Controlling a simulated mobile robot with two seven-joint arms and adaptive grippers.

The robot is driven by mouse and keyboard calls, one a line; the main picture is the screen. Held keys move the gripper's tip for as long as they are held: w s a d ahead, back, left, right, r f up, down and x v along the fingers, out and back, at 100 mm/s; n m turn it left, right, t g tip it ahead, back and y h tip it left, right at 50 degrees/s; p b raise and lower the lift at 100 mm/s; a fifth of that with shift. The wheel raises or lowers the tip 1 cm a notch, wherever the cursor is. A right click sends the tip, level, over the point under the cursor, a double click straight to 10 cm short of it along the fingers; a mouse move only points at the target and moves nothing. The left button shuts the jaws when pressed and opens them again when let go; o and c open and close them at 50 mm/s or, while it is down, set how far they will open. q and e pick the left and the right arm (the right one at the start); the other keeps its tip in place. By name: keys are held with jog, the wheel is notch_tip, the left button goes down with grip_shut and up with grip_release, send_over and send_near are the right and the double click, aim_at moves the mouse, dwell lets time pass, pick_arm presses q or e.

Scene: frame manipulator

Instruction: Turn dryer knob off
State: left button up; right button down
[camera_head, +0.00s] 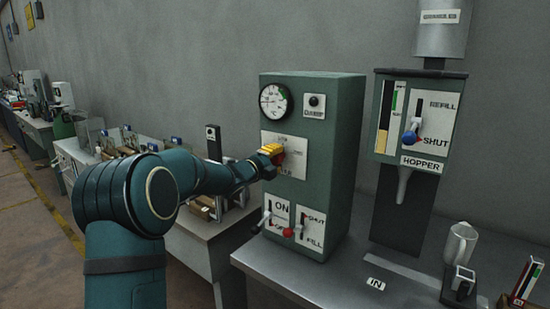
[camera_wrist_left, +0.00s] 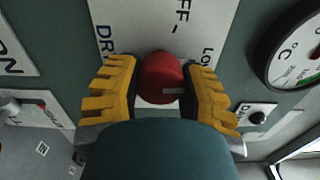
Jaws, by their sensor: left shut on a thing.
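The dryer knob is a round red knob (camera_wrist_left: 162,72) on a white label plate (camera_head: 297,150) on the front of the green dryer cabinet (camera_head: 340,170). My left gripper (camera_head: 271,151) is at the plate and mostly hides the knob in the head view. In the left wrist view the yellow fingers of the gripper (camera_wrist_left: 163,88) are shut on the knob, one on each side. A small white mark shows on the knob's lower part there. The label around it reads partly "DR", "FF" and "LO". My right gripper is not in view.
The cabinet also bears a dial gauge (camera_head: 274,101), an ON lever (camera_head: 263,222) and a red-ended fill lever (camera_head: 289,232). A hopper (camera_head: 421,118) with a blue-ended lever stands right.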

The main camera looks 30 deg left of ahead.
pick_arm(q)
jog(key=shift+d+f+n+p, duration=0.1)
jog(key=shift+d+n+p, duration=0.1)
jog(key=shift+n, duration=0.35)
jog(key=shift+d+f+n+p, duration=0.1)
jog(key=shift+n+p, duration=0.1)
jog(key=shift+n, duration=0.35)
jog(key=shift+n+p, duration=0.3)
jog(key=shift+n, duration=0.4)
jog(key=shift+a+r+n+p, duration=0.15)
jog(key=shift+n+p, duration=0.65)
jog(key=shift+n, duration=0.9)
jog(key=shift+r+n+p, duration=0.15)
jog(key=shift+n+p, duration=0.5)
jog(key=shift+n, duration=0.65)
jog(key=shift+w+r+n, duration=0.1)
jog(key=shift+r+n, duration=0.1)
jog(key=shift+n, duration=0.2)
jog(key=o, duration=1.2)
jog(key=shift+f, duration=0.1)
